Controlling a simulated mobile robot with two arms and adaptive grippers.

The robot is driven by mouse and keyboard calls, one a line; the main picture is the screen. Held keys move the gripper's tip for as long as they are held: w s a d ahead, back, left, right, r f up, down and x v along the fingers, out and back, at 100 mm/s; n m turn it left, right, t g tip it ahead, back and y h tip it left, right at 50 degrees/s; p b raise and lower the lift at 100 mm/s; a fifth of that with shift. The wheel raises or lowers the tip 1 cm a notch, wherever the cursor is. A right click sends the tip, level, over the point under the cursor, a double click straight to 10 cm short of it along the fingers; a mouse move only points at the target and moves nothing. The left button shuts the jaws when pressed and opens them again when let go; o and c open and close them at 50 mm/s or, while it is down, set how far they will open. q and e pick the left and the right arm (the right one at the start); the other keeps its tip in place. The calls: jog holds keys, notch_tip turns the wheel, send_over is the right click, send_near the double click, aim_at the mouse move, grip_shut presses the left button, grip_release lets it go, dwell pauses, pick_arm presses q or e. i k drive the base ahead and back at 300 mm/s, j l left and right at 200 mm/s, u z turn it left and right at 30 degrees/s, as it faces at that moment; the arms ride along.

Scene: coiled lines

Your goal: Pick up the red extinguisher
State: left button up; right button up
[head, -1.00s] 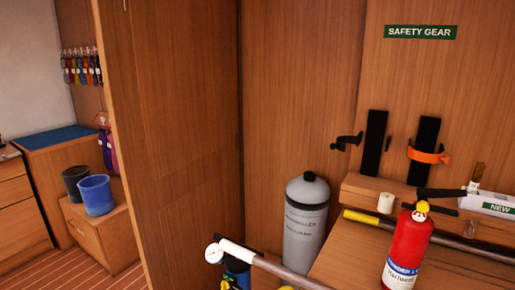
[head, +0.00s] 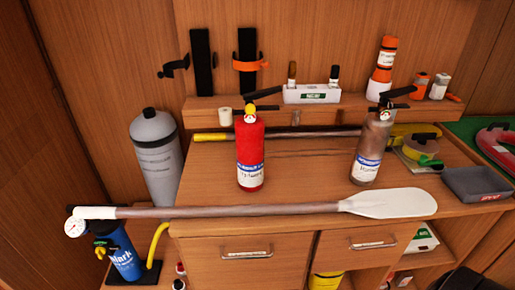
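The red extinguisher (head: 250,160) stands upright on the wooden cabinet top in the head view, left of the middle. It has a black handle, a yellow gauge and a white and blue label. A second, grey-brown extinguisher (head: 371,150) of similar shape stands to its right. Neither of my grippers shows in the view.
A paddle (head: 255,210) lies along the cabinet's front edge, in front of the red extinguisher. A yellow-ended pole (head: 212,137) lies behind it. A grey cylinder (head: 157,160) stands at left. A dark tray (head: 476,183) sits at right. Bare top (head: 305,175) lies between the extinguishers.

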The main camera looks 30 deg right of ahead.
aim_at(249, 128)
jog(key=i+j+z, duration=0.1)
jog(key=z, duration=0.25)
jog(key=j+z, duration=0.2)
jog(key=z, duration=0.2)
jog(key=i+j+z, duration=0.1)
jog(key=z, duration=0.25)
jog(key=j, duration=0.1)
